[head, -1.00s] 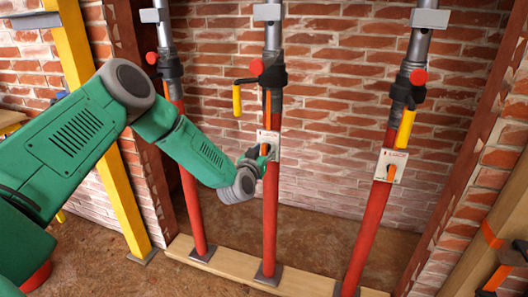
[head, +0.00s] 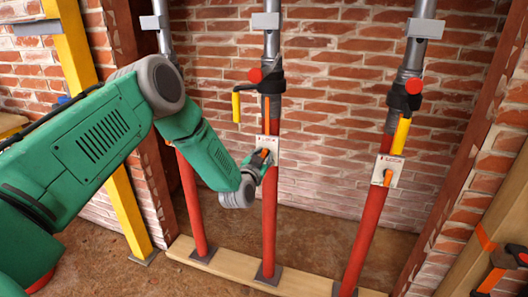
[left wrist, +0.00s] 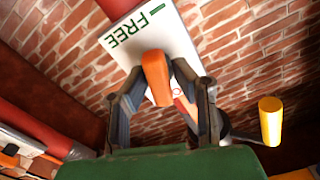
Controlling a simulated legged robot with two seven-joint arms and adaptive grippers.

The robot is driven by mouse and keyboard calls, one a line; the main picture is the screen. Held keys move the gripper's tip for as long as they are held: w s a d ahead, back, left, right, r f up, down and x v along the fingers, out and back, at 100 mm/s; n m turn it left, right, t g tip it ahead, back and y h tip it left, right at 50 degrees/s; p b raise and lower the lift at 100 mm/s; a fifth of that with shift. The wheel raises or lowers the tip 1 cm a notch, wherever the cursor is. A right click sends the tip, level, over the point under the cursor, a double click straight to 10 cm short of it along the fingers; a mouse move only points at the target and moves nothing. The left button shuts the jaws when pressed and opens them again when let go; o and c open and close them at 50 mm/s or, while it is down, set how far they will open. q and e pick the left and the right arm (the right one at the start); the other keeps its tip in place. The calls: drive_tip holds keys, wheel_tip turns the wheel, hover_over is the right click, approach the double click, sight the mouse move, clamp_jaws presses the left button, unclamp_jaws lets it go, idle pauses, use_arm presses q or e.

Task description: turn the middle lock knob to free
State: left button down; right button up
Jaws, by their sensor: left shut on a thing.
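The middle lock plate (head: 268,143) is a white plate on the middle red prop (head: 269,215). Its orange knob (head: 265,153) shows partly beside my left gripper (head: 257,162). In the left wrist view the knob (left wrist: 157,76) stands between the two fingers (left wrist: 165,98), which are shut on it. The word FREE and a green mark show on the plate (left wrist: 185,45) there, above the knob. The rest of the plate's print is hidden or too small. I cannot tell exactly where the knob points. My right gripper is out of view.
A left prop (head: 190,205) and a right prop (head: 362,235) flank the middle one on a wooden sill (head: 235,271). A yellow handle (head: 236,106) hangs left of the middle prop. The yellow post (head: 128,210) stands behind my left arm.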

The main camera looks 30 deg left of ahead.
use_arm(q)
drive_tip(key=m+p, duration=0.1)
drive_tip(key=m, duration=0.3)
drive_tip(key=shift+d, duration=0.15)
drive_tip(key=m, duration=0.3)
drive_tip(key=shift+d+f+m+p, duration=0.1)
drive_tip(key=shift+f+m+p, duration=0.1)
drive_tip(key=shift+m+p, duration=0.15)
drive_tip(key=shift+f+m, duration=0.1)
drive_tip(key=shift+m, duration=1.15)
drive_tip(key=shift+f+m+b, duration=0.2)
drive_tip(key=shift+m+b, duration=0.45)
drive_tip(key=shift+m, duration=1.35)
drive_tip(key=shift+s, duration=0.1)
drive_tip(key=c, duration=1.5)
unclamp_jaws()
drive_tip(key=shift+r, duration=0.15)
